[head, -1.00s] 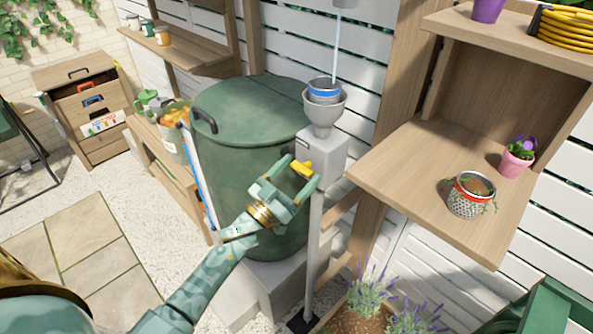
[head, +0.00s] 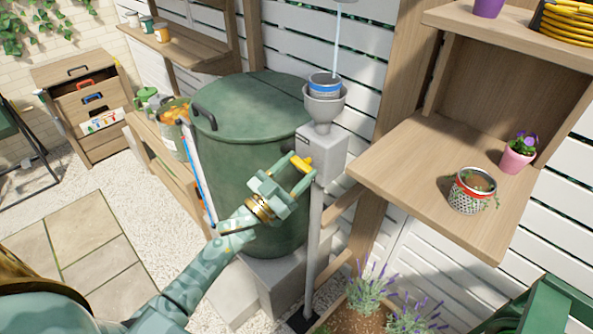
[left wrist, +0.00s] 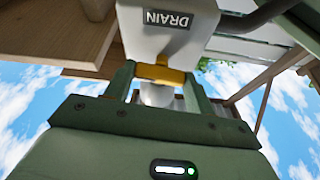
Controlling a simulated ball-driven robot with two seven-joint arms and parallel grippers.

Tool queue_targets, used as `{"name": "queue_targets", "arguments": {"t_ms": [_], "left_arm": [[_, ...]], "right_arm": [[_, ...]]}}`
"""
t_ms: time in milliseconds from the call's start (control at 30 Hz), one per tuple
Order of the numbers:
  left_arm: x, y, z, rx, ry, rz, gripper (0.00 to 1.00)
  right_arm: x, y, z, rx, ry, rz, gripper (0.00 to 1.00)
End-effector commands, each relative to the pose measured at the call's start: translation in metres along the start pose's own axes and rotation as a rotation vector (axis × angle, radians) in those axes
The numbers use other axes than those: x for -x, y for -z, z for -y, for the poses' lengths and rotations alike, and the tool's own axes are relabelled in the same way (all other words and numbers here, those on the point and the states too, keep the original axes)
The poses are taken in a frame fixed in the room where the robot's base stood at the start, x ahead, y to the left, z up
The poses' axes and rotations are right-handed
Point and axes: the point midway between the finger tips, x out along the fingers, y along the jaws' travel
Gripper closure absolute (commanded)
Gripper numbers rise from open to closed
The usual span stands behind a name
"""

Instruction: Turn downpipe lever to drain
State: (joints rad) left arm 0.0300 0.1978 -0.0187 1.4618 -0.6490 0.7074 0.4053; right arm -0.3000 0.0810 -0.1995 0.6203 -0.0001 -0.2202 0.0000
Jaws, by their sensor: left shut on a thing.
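The yellow lever (head: 301,163) sticks out from the front of the grey downpipe box (head: 324,150), beside the green barrel. My left gripper (head: 300,168) is shut on the lever. In the left wrist view the lever (left wrist: 161,74) lies crosswise between the two green fingers. A dark label reading DRAIN (left wrist: 166,19) is on the box above it. The fingers cover the lever's ends. My right gripper is not in view.
The green lidded barrel (head: 245,140) stands close left of the box. A grey funnel (head: 324,107) holding a blue-banded can sits above the box. A wooden shelf (head: 400,165) juts out at right. Lavender (head: 370,287) grows below.

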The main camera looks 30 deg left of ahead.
Motion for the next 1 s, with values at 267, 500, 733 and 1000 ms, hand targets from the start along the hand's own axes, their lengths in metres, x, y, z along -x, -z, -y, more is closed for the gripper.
{"name": "queue_targets", "arguments": {"t_ms": [267,500,733,1000], "left_arm": [[0.0,-0.001,0.002,-0.22,-0.092,-0.001,0.68],[0.0,0.0,0.003,-0.431,-0.18,-0.001,0.68],[0.0,0.001,0.003,-0.634,-0.264,0.0,0.68],[-0.001,0.003,0.004,-0.871,-0.362,-0.002,0.68]], "right_arm": [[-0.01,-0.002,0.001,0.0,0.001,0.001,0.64],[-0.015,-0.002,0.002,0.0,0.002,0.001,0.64],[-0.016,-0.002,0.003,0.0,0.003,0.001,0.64],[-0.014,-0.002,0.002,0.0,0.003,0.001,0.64]]}}
